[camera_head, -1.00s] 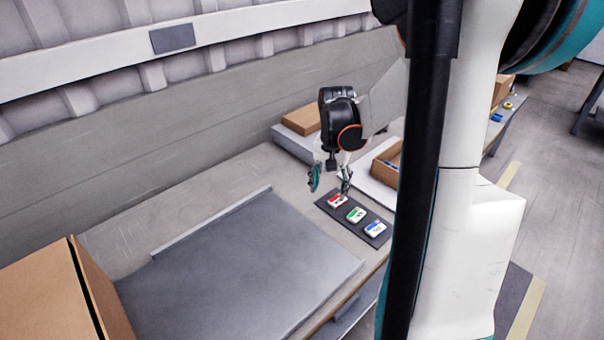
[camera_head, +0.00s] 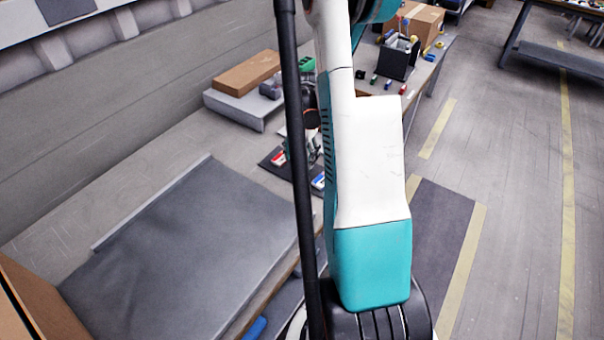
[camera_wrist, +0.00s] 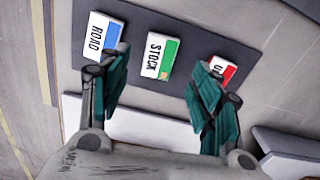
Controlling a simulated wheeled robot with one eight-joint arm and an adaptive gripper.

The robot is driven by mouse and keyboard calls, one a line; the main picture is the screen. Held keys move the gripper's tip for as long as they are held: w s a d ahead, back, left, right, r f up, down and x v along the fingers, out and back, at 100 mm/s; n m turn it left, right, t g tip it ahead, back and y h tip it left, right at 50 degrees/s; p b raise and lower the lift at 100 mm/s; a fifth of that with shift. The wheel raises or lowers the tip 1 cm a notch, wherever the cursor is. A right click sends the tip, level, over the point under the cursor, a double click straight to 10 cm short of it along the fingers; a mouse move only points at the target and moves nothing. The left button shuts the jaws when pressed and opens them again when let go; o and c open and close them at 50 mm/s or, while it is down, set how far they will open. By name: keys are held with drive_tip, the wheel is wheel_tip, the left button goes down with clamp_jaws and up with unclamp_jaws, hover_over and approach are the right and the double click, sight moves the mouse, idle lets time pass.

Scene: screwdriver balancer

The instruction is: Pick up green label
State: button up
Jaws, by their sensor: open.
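The green label (camera_wrist: 160,57) is a white and green block reading STOCK. It lies on a dark mat (camera_wrist: 185,33) between a blue label (camera_wrist: 103,36) and a red label (camera_wrist: 222,72). In the wrist view my gripper (camera_wrist: 158,73) is open, its teal fingers apart, with the green label showing in the gap between them. Nothing is held. The right finger partly covers the red label. In the head view the red label (camera_head: 278,158) and blue label (camera_head: 318,181) show, but the green one is hidden behind my arm, as is most of my gripper.
A large grey mat (camera_head: 180,250) covers the near bench, with a cardboard box (camera_head: 40,305) at lower left. A flat carton (camera_head: 246,72) on a grey platform (camera_head: 235,108) stands behind the labels. A black bin (camera_head: 398,58) stands farther along.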

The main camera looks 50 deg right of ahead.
sight(302, 169)
drive_tip(key=shift+d+f+b, duration=0.1)
drive_tip(key=shift+f+b, duration=1.25)
drive_tip(key=shift+f, duration=1.45)
drive_tip(key=shift+r, duration=0.1)
drive_tip(key=c, duration=0.9)
